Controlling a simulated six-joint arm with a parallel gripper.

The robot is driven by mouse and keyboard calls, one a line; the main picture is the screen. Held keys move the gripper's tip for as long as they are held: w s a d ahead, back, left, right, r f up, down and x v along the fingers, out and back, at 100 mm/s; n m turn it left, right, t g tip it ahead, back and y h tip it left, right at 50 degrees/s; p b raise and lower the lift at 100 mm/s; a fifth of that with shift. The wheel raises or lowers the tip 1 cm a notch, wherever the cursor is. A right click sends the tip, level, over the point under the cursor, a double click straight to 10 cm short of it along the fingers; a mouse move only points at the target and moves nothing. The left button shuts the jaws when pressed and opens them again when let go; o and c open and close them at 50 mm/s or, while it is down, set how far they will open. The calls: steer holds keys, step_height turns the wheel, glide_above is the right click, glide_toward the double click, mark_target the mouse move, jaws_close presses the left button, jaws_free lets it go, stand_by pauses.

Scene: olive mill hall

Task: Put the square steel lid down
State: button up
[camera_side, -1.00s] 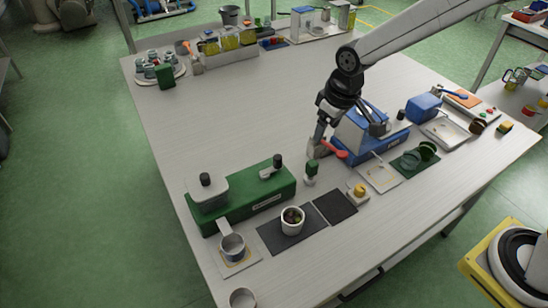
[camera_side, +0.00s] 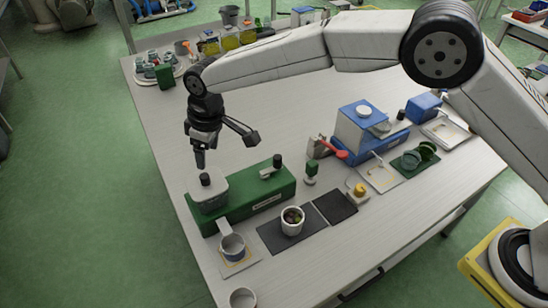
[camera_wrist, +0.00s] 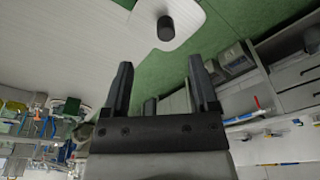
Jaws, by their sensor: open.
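The square steel lid (camera_side: 211,196) with a black knob (camera_side: 205,180) lies flat on the left end of a long green machine (camera_side: 262,196). Part of the lid and its knob also show at the top of the wrist view (camera_wrist: 180,12). My gripper (camera_side: 226,148) is above and behind the lid, with its fingers wide apart and nothing between them. One finger hangs just above the knob in the side view; whether it touches the knob cannot be told. In the wrist view the lid's knob is beyond the open fingertips (camera_wrist: 160,66).
A steel pot (camera_side: 232,246) stands on a pad in front of the green machine. A white cup (camera_side: 292,221) stands on a dark mat (camera_side: 268,236). A small green-topped stamp (camera_side: 311,172) and a blue machine (camera_side: 372,140) are to the right.

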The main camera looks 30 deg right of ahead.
mark_target(205, 176)
steer(key=shift+a+f, duration=0.1)
steer(key=shift+a, duration=0.4)
steer(key=shift+f, duration=0.1)
steer(key=shift+w+a+f, duration=0.1)
steer(key=shift+a+f, duration=0.05)
steer(key=shift+f, duration=1.05)
steer(key=shift+f, duration=0.1)
steer(key=shift+w+a+f, duration=0.1)
steer(key=shift+w+f, duration=0.05)
steer(key=shift+f, duration=1.1)
steer(key=shift+w+a+f, duration=0.1)
steer(key=shift+w+f, duration=0.05)
steer(key=shift+f, duration=1.05)
jaws_close()
